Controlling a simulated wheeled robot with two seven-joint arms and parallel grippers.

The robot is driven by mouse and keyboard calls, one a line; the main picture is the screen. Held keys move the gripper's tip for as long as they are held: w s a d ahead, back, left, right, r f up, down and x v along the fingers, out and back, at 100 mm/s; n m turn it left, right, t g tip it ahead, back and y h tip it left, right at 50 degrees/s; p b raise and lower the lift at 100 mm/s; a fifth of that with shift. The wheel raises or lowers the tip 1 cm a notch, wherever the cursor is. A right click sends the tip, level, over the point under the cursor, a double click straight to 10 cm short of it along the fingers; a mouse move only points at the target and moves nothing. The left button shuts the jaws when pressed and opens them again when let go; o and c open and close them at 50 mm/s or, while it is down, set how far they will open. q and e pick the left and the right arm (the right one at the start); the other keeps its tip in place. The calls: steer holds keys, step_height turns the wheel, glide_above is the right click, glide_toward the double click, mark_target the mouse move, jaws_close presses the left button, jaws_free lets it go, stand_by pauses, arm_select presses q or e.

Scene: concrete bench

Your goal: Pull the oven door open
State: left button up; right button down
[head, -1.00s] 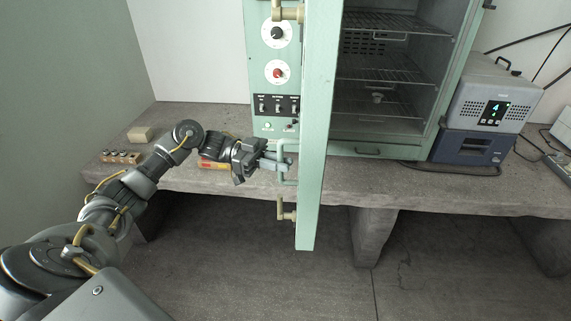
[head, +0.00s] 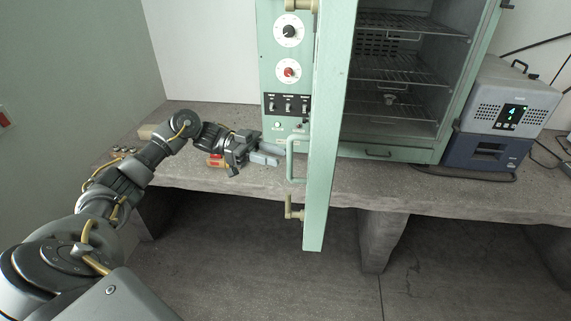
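The oven (head: 402,153) is pale green with a dark interior and wire shelves. Its door (head: 330,140) stands wide open, swung out toward me and seen almost edge-on. The door's green bar handle (head: 290,160) is on the door's left side, low down. My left gripper (head: 276,155) is just left of the handle, apart from it, with its two grey fingers spread and nothing seen between them. My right gripper is not in view.
A control panel (head: 288,70) with dials and switches is left of the door. A grey device (head: 507,95) on a blue unit (head: 490,150) stands right of the oven. A red-orange object (head: 215,160) lies behind my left wrist. A latch (head: 293,208) sticks out below the handle.

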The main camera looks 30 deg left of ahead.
arm_select(q)
steer(key=s+a+b, duration=0.1)
steer(key=a+b, duration=0.1)
steer(key=a, duration=0.4)
steer(key=shift+b, duration=0.35)
